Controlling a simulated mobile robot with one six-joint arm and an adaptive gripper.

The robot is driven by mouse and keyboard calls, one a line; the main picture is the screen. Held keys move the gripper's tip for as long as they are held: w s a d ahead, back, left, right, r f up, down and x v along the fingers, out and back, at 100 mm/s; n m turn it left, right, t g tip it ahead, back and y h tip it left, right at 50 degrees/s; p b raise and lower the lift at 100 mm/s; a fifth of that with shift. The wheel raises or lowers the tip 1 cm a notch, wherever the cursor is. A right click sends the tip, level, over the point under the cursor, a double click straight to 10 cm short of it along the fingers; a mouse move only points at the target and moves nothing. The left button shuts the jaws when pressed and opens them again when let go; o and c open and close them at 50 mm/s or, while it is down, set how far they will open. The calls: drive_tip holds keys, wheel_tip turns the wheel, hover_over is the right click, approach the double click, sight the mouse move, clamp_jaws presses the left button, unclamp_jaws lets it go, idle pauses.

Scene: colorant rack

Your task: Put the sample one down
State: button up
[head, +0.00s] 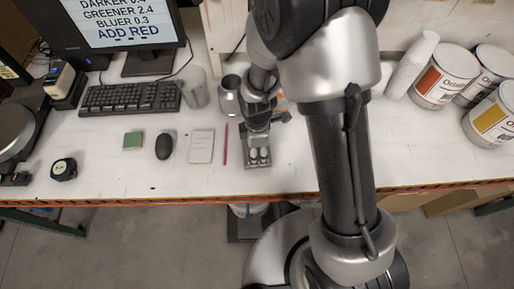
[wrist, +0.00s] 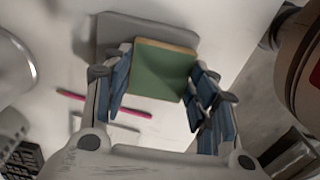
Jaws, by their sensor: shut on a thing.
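My gripper (wrist: 156,96) is shut on a green square sample (wrist: 163,68) with a pale tan edge. The fingers press on its left and right sides in the wrist view. In the head view my gripper is over the table near the front edge, partly hidden by my arm, and I cannot make out the held sample there. Another green square sample (head: 132,140) lies flat on the white table (head: 100,170), left of the mouse. The frames do not show which sample is number one.
A mouse (head: 164,146), a notepad (head: 201,146) and a pink pencil (head: 226,144) lie left of my gripper. A keyboard (head: 130,97) and cups (head: 194,88) are behind. Paint cans (head: 443,76) stand at right. Bare table lies in front of the mouse and notepad.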

drive_tip(key=o, duration=1)
drive_tip(key=shift+f, duration=0.1)
drive_tip(key=shift+c, duration=0.2)
wheel_tip(320, 180, up, 12)
drive_tip(key=p, duration=0.2)
drive_tip(key=shift+r+p, duration=0.25)
drive_tip(key=shift+p, duration=0.15)
drive_tip(key=s+d+r+m+t, duration=0.2)
drive_tip(key=s+d+r+m, duration=0.3)
drive_tip(key=s+r+m, duration=0.2)
drive_tip(key=s+d+r+m+t, duration=0.2)
drive_tip(key=s+d+r+m, duration=0.4)
drive_tip(key=r+m, duration=0.5)
wheel_tip(320, 180, up, 2)
drive_tip(key=shift+s+r+m+t, duration=0.1)
drive_tip(key=shift+s+m+t, duration=0.2)
drive_tip(key=shift+s, duration=0.5)
